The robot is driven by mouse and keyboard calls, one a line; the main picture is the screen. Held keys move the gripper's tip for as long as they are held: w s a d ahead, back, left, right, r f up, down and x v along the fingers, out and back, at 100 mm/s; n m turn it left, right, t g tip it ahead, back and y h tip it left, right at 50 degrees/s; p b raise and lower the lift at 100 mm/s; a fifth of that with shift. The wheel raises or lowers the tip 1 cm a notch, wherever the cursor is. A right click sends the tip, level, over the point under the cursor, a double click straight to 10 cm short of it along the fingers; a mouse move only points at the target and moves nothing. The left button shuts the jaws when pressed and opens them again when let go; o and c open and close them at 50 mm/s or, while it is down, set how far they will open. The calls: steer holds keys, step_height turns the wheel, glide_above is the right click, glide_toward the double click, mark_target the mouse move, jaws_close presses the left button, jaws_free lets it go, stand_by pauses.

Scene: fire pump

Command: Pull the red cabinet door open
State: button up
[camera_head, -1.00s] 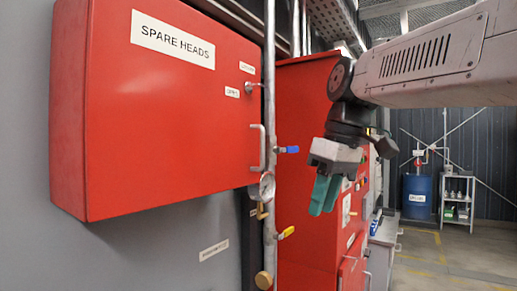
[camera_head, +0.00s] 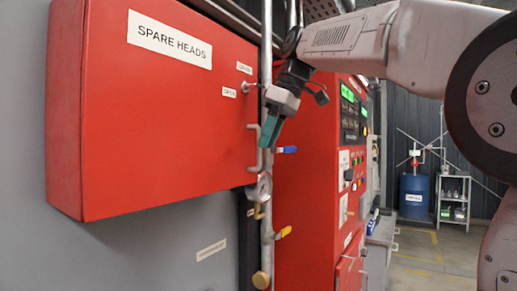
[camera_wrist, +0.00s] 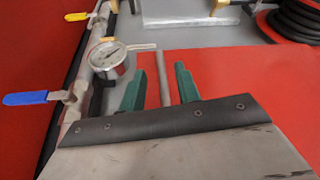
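The red cabinet with the SPARE HEADS label hangs on a grey wall, and its door (camera_head: 150,110) looks shut. The door's vertical bar handle (camera_head: 254,148) is at its right edge; it also shows in the wrist view (camera_wrist: 164,80). My gripper (camera_head: 270,132) is beside the handle, its green fingers pointing down. In the wrist view my gripper (camera_wrist: 160,86) is open, with the handle between the two fingers and a visible gap on each side. I cannot tell how deep the handle sits between them.
A vertical pipe (camera_head: 267,225) with a gauge (camera_head: 264,186), a blue lever (camera_head: 286,149) and a yellow lever (camera_head: 284,232) runs close to the handle. A red control panel (camera_head: 305,165) stands behind it. A small key or latch (camera_head: 247,87) is above the handle.

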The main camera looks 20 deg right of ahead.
mark_target(259, 163)
steer(key=shift+w+a+f, duration=0.65)
steer(key=shift+w+a, duration=0.05)
steer(key=shift+a, duration=0.1)
steer(key=shift+x, duration=0.8)
steer(key=shift+c, duration=0.3)
jaws_close()
